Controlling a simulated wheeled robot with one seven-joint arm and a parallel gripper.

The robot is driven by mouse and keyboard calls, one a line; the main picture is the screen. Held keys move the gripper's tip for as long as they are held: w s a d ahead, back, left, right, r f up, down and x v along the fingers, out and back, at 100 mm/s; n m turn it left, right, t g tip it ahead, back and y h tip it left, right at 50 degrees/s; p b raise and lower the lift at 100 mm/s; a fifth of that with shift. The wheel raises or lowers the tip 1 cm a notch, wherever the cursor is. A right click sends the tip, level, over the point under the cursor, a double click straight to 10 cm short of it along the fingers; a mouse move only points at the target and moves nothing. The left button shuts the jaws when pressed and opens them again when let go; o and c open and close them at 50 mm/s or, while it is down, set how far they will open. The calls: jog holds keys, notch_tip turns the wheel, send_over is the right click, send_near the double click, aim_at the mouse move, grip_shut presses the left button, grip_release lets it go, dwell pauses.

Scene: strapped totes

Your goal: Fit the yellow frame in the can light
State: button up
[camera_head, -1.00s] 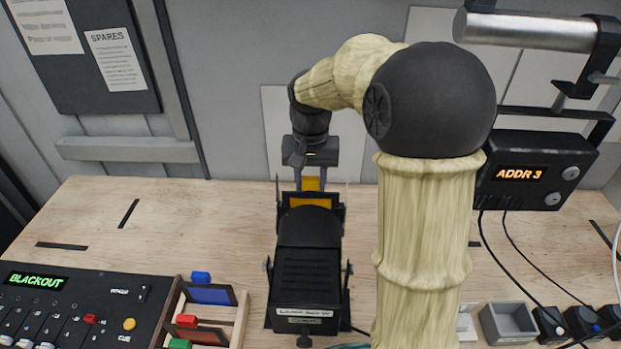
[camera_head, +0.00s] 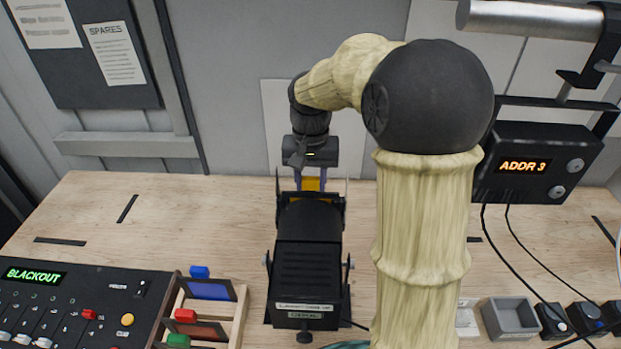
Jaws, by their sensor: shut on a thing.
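The can light (camera_head: 308,270) is a black lamp housing on the bench, with its front end turned away from me. My gripper (camera_head: 311,180) is at the far front end of the can light, pointing down. It is shut on the yellow frame (camera_head: 312,184). Only the frame's yellow top shows, between the fingers. Its lower part is hidden behind the can light's front rim, so I cannot tell how it sits in the slot.
A rack with blue, red and green tabbed frames (camera_head: 240,310) stands left of the can light, beside a control desk (camera_head: 75,305) reading BLACKOUT. A grey tray (camera_head: 508,320) and a box reading ADDR 3 (camera_head: 535,170) are at right.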

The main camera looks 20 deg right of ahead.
jog(key=shift+f, duration=0.25)
jog(key=shift+s+d+f, duration=0.1)
jog(key=shift+f, duration=0.05)
jog(key=shift+f+b, duration=0.35)
jog(key=shift+b, duration=0.05)
jog(key=shift+f+b, duration=0.35)
jog(key=shift+f, duration=0.2)
jog(key=o, duration=1.1)
jog(key=shift+o, duration=0.2)
jog(key=shift+r, duration=0.15)
